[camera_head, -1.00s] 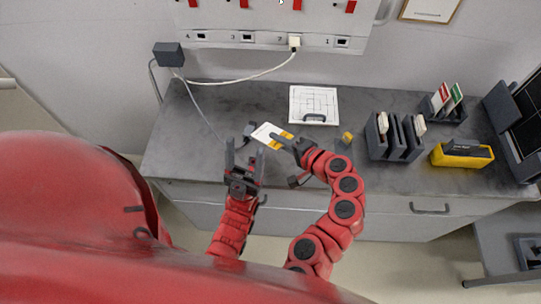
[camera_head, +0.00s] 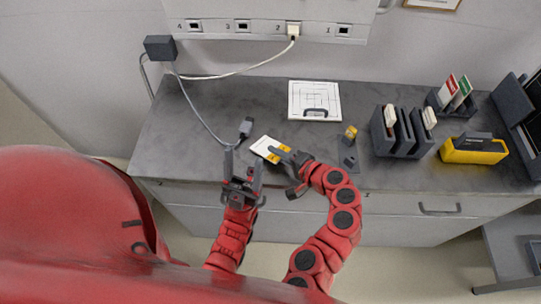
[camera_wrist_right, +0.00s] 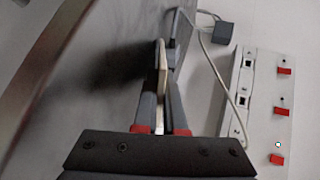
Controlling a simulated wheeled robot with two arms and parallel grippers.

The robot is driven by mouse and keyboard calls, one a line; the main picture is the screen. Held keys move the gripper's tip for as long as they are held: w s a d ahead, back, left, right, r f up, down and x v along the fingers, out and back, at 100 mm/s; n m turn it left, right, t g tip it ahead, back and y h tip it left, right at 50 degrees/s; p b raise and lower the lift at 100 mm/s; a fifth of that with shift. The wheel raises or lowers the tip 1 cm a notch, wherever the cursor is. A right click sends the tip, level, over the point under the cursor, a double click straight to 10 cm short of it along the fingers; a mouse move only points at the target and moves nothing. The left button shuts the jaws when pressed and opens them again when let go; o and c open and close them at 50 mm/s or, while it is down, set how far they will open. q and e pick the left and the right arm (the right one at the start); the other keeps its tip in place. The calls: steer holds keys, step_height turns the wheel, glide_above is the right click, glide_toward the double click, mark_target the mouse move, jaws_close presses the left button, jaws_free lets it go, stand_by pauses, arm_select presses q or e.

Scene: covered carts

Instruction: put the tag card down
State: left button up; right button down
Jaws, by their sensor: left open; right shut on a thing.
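The tag card (camera_head: 266,147), white with a yellow end, is at the front middle of the grey counter. My right gripper (camera_head: 285,154) is shut on its yellow end. In the right wrist view the card (camera_wrist_right: 161,75) shows edge-on between the fingers (camera_wrist_right: 160,105). I cannot tell whether the card touches the counter. My left gripper (camera_head: 242,172) is open and empty at the counter's front edge, left of and nearer than the card.
A dark cable connector (camera_head: 246,127) lies just left of the card. A white board with a handle (camera_head: 314,92), a small yellow item (camera_head: 350,133), a dark divided rack (camera_head: 378,133) and a yellow box (camera_head: 470,155) stand to the right. The counter's left part (camera_head: 185,135) is clear.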

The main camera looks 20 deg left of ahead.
steer(key=c, duration=1.2)
jaws_free()
steer(key=shift+o, duration=0.2)
steer(key=v, duration=0.8)
steer(key=shift+s, duration=0.1)
steer(key=shift+r+p, duration=0.1)
steer(key=shift+p, duration=0.2)
step_height(320, 180, up, 7)
steer(key=s+d+p, duration=0.1)
steer(key=d+p, duration=0.1)
steer(key=p, duration=0.2)
steer(key=shift+d+p, duration=0.25)
steer(key=shift+p, duration=0.05)
